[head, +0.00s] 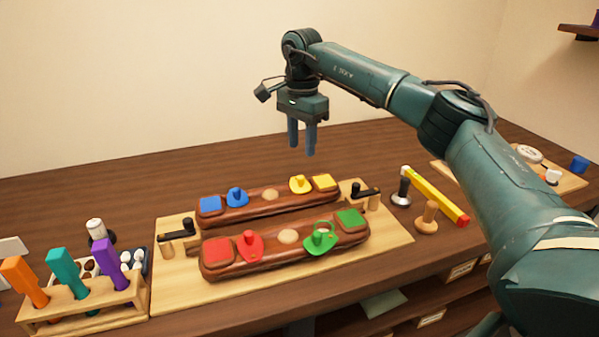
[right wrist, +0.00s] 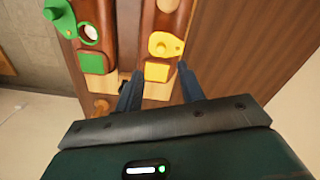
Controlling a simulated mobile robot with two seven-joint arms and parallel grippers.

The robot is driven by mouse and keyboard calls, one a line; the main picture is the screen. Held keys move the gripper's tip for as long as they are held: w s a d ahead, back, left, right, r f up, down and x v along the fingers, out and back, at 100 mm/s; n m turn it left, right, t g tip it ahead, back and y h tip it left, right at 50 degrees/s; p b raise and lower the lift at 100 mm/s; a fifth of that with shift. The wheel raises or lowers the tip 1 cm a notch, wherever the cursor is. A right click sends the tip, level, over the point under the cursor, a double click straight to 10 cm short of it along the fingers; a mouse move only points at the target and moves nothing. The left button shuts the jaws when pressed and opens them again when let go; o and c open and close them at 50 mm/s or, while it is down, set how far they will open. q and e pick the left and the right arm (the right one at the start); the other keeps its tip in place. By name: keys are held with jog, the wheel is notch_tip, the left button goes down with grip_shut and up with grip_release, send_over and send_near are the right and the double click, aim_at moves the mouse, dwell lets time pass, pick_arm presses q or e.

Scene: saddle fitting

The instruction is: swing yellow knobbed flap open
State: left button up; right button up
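The yellow knobbed flap (head: 299,186) lies on the rear brown bar (head: 270,207), just left of a yellow square (head: 325,182). In the right wrist view the yellow flap (right wrist: 165,46) lies flat beyond the fingertips, with its knob standing up and the yellow square (right wrist: 157,72) nearer me. No opening shows at the flap. My right gripper (head: 302,152) hangs fingers down above and behind the rear bar, clear of the flap. Its two fingers (right wrist: 158,82) are apart with nothing between them. My left gripper is not in view.
On the front brown bar (head: 263,264), the green flap (head: 318,243) sits aside from a round hole. Black clamp handles (head: 365,190) stand at the board's ends. A tool rack (head: 85,305) is left; a yellow-red bar (head: 435,196) is right. The table behind is clear.

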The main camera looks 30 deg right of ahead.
aim_at(301, 177)
notch_tip(301, 177, down, 9)
jog(key=shift+w+r, duration=0.1)
jog(key=shift+c, duration=0.6)
grip_shut()
